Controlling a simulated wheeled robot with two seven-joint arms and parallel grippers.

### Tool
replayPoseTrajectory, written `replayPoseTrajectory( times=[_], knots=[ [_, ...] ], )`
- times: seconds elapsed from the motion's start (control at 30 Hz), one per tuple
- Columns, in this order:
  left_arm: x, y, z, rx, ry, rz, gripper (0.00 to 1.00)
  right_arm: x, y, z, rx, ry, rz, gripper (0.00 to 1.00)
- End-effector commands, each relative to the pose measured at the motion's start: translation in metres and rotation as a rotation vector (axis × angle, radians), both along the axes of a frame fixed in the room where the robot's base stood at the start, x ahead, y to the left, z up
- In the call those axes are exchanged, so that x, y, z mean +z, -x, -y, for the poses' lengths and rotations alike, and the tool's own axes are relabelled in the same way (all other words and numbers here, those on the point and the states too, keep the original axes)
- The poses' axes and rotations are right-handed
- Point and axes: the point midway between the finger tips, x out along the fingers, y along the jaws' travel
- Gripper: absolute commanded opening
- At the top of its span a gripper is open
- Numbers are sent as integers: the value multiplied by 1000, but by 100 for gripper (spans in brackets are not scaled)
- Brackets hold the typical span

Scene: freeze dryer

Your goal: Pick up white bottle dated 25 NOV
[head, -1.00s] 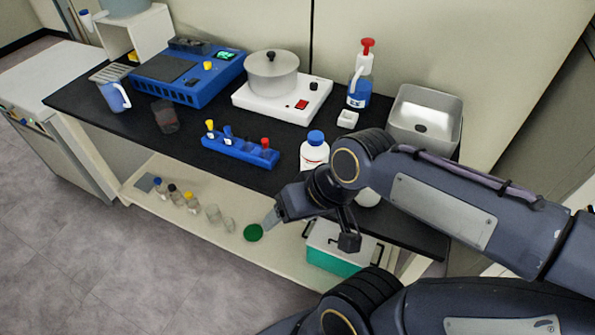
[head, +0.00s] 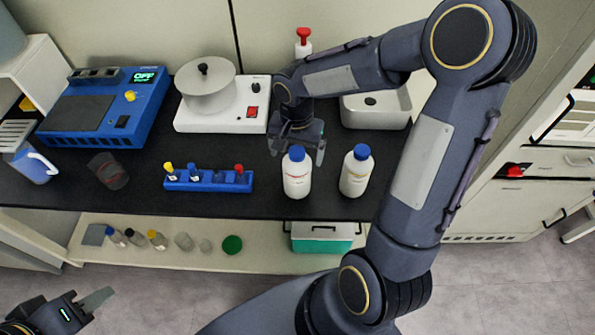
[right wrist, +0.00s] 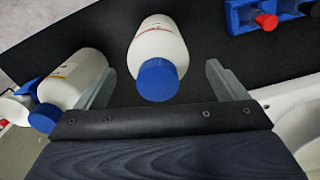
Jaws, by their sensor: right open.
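Two white bottles with blue caps stand upright near the front edge of the black bench, a left one (head: 297,174) and a right one (head: 355,172). Their label dates are too small to read. My right gripper (head: 297,148) is open just behind the left bottle. In the right wrist view the left bottle (right wrist: 158,42) shows ahead, between the lines of the open fingers (right wrist: 160,82), not gripped. The right bottle (right wrist: 82,78) is beside the left-hand finger there. My left gripper (head: 88,305) is low at the left, away from the bench; its jaw opening is unclear.
A blue tube rack (head: 207,181) stands left of the bottles. A white hotplate (head: 215,118) with a pot, a metal basin (head: 375,115) and a red-topped dispenser (head: 303,36) stand behind. The lower shelf (head: 130,226) holds small vials and a teal box (head: 322,240).

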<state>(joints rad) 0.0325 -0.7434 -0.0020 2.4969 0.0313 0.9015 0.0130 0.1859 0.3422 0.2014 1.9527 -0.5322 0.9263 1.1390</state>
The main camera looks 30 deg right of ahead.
Motion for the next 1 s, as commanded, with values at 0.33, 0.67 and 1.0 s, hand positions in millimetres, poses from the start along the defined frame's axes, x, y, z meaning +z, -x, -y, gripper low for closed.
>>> replayPoseTrajectory(
  times=[0.33, 0.67, 1.0],
  knots=[
    [8, 0, 0, 0, 0, 0, 36, -38, 2, 3, 2, -1, -2, 92],
    [8, 0, 0, 0, 0, 0, 36, -38, 1, 3, 1, -1, -1, 74],
    [8, 0, 0, 0, 0, 0, 36, -37, 1, 3, 2, -1, -1, 29]
  ],
)
